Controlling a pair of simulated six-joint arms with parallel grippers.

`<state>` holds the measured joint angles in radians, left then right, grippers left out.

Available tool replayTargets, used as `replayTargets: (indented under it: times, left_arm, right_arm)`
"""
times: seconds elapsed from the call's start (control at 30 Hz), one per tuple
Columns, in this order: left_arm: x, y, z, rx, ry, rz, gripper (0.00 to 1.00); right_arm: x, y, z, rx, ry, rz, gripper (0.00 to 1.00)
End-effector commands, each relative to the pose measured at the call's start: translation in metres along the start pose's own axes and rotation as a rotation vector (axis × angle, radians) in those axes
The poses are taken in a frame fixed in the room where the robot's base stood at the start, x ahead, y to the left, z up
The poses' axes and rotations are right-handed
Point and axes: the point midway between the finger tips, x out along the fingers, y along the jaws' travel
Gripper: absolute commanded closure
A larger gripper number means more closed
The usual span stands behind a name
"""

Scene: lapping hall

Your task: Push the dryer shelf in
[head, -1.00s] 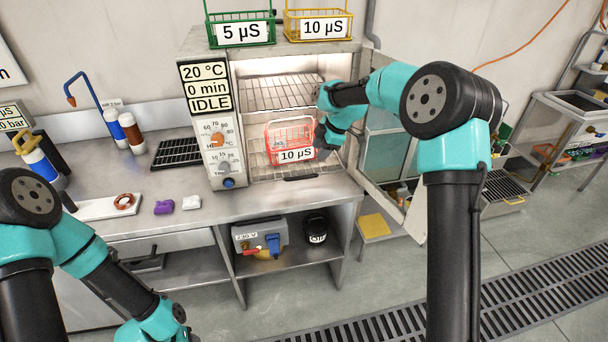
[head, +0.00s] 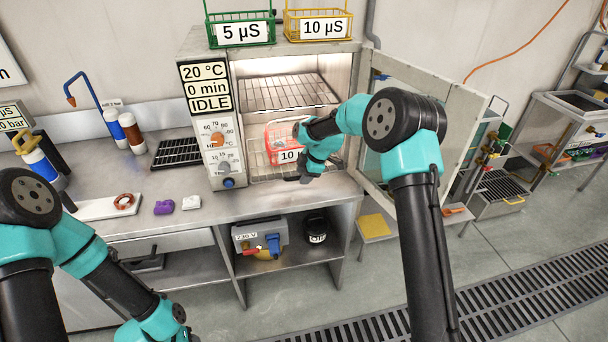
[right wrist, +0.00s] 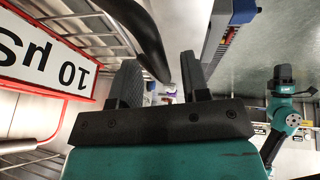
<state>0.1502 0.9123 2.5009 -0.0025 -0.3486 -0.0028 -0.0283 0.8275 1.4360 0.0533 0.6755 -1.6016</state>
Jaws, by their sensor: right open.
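The dryer (head: 197,52) stands on the bench with its door (head: 440,105) swung open to the right. Its upper wire shelf (head: 285,92) is empty. The lower wire shelf (head: 262,174) bears a red basket labelled 10 µS (head: 283,133), partly hidden by my right arm. My right gripper (head: 306,177) is at the front of the lower shelf, beside the basket. In the right wrist view, its fingers (right wrist: 160,88) are apart, and a dark curved bar (right wrist: 142,38) reaches down close to their tips; I cannot tell if they touch. My left gripper is below the head view.
A green basket (head: 240,30) and a yellow basket (head: 318,25) stand on the dryer. A black rack (head: 177,152), bottles (head: 131,133) and small purple pieces (head: 163,207) are on the bench to the left. The open door bounds the space on the right.

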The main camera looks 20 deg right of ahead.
Motion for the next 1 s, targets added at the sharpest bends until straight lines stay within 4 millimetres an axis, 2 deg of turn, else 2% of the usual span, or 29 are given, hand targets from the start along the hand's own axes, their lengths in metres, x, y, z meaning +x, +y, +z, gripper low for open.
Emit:
replayTargets:
  times: [0.17, 0.6, 1.0]
  left_arm:
    - [0.0000, 0.0000, 0.0000, 0.000, 0.000, 0.000, 0.57]
    - [0.0000, 0.0000, 0.0000, 0.000, 0.000, 0.000, 0.57]
    - [0.0000, 0.0000, 0.0000, 0.000, 0.000, 0.000, 0.57]
  right_arm:
    - [-0.0002, 0.0001, 0.0000, 0.000, 0.000, 0.000, 0.58]
    - [-0.0003, 0.0001, 0.0000, 0.000, 0.000, 0.000, 1.00]
    - [-0.0007, 0.0006, 0.0012, 0.002, 0.000, 0.001, 1.00]
